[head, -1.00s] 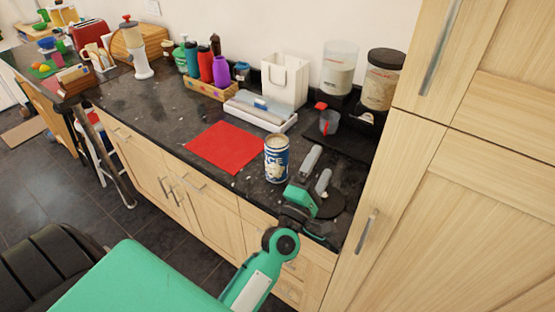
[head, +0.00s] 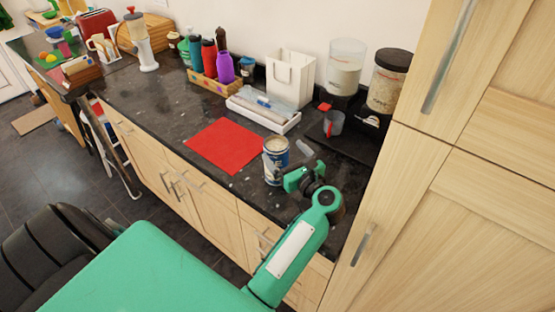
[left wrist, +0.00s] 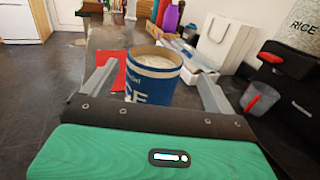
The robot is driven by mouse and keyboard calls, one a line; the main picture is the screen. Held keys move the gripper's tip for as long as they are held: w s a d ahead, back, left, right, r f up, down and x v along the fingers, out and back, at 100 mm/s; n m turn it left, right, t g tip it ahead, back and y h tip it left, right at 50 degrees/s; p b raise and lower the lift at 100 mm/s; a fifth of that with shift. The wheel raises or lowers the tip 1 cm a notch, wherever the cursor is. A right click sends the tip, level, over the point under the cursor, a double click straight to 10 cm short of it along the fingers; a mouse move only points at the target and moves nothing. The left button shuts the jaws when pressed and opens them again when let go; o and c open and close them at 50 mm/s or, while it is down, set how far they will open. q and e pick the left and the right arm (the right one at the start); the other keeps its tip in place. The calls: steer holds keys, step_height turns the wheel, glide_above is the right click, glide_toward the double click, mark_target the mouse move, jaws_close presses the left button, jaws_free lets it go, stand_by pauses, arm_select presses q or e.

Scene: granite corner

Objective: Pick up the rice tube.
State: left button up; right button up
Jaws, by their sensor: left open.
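The rice tube (head: 276,160) is a blue and white cylinder standing upright on the dark counter, right of the red mat. My left gripper (head: 290,166) is open at the tube's right side, low over the counter. In the left wrist view the tube (left wrist: 154,78) stands between the two spread grey fingers, and part of its label shows. Small gaps seem to show beside it, but I cannot tell whether a finger touches it. The tube's lower part is hidden behind the gripper body there. My right gripper is not in view.
A red mat (head: 226,146) lies left of the tube. Behind are a white tray (head: 263,112), a white bag-shaped holder (head: 290,78) and a measuring cup (head: 333,123). A tall wooden cabinet (head: 440,190) bounds the right side.

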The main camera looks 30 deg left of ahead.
mark_target(271, 141)
arm_select(q)
steer(key=shift+p+x, duration=0.45)
steer(key=shift+x, duration=0.45)
steer(key=p+x, duration=0.1)
steer(key=x, duration=0.1)
steer(key=p+x, duration=0.1)
steer(key=shift+s+a+p, duration=0.2)
steer(key=shift+a+p, duration=0.1)
steer(key=shift+a, duration=0.25)
steer(key=shift+w+a+f, duration=0.15)
steer(key=shift+a+f, duration=0.1)
steer(key=shift+d, duration=0.1)
steer(key=shift+c, duration=0.4)
steer(key=shift+r, duration=0.1)
steer(key=c, duration=1.7)
